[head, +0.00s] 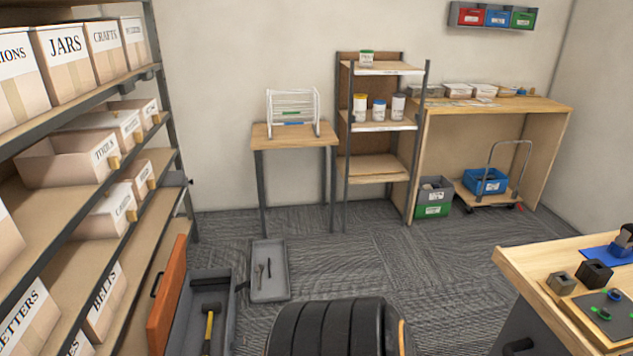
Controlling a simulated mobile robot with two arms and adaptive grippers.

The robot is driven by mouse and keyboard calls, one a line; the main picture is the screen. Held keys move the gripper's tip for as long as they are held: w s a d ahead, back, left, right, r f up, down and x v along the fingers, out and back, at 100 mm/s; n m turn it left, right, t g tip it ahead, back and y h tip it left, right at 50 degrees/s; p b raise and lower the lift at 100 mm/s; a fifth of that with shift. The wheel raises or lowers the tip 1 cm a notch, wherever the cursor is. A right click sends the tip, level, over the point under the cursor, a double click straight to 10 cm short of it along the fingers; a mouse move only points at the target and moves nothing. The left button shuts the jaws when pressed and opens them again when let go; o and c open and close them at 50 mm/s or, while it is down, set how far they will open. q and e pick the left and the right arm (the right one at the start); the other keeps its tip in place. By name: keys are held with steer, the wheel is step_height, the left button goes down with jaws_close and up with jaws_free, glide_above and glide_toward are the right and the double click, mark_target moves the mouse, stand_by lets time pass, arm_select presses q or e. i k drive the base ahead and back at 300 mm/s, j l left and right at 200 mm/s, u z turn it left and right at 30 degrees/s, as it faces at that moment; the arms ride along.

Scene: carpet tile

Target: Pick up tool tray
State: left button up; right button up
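A shallow grey tray (279,287) lies flat on the carpet near the middle of the head view. It holds a wrench-like tool (259,277) and a thin dark tool (269,267). Just left of it is a longer, open grey box (212,281) with a hammer (209,325) inside. An orange panel (166,296) with a dark handle stands tilted along that box's left side. The near end of the box is cut off by the bottom edge. Neither of my grippers shows.
Black tyres (325,328) stand close in front. Shelves of labelled boxes (70,240) run along the left. A workbench (522,262) juts in at the right. A small table (290,135) stands at the back wall. Carpet (345,262) is free beyond the tyres.

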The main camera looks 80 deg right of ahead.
mark_target(271, 255)
steer(key=z, duration=2.15)
steer(key=i+l+u, duration=0.1)
steer(key=u, duration=0.3)
steer(key=i+l+u, duration=0.15)
steer(key=u, duration=0.3)
steer(key=i+l+u, duration=0.1)
steer(key=l+u, duration=0.15)
steer(key=u, duration=0.15)
